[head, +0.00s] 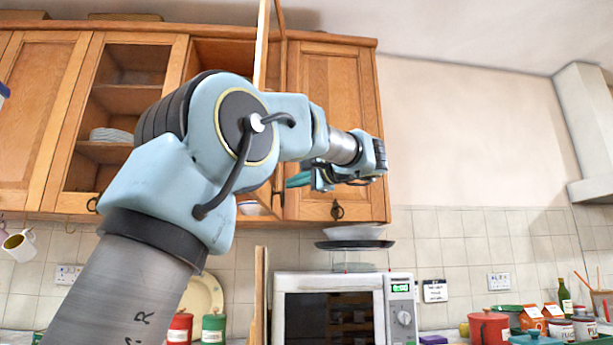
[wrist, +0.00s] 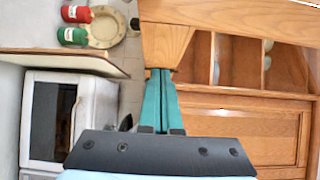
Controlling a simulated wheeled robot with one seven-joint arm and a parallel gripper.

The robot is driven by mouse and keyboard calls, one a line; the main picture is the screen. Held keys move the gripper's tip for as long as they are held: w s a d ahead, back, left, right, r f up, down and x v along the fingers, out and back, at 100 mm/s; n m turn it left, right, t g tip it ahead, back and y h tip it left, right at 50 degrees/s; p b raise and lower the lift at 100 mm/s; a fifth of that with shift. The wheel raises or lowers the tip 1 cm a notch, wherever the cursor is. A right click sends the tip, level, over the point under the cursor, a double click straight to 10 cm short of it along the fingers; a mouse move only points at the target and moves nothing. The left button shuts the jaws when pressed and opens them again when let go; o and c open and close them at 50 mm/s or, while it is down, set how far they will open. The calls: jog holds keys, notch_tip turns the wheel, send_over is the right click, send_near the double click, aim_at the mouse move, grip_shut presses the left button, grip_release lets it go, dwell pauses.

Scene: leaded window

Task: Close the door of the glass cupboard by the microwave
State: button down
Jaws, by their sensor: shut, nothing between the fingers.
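The open cupboard door (head: 261,45) stands out from the wall units, seen nearly edge-on in the head view; my arm hides much of it. It also fills the upper part of the wrist view (wrist: 230,14). Behind it is the open cupboard (head: 220,52), with shelves and dishes in the wrist view (wrist: 214,62). The microwave (head: 335,305) stands below and to the right; it also shows in the wrist view (wrist: 58,120). My gripper (head: 290,181) is shut and empty, its teal fingers (wrist: 160,74) pointing at the door's lower part. I cannot tell whether they touch it.
A closed wooden door (head: 330,125) is right of the open cupboard. A glass-fronted cupboard with plates (head: 110,135) is on the left. Bowls and a dark plate (head: 355,244) sit above the microwave. Red and green canisters (head: 213,328) stand left of it. A cooker hood (head: 590,130) is far right.

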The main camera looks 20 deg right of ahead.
jog(key=w+a+p, duration=0.1)
jog(key=w+a, duration=0.3)
jog(key=a, duration=0.1)
jog(key=shift+w+a, duration=0.1)
jog(key=shift+w, duration=0.05)
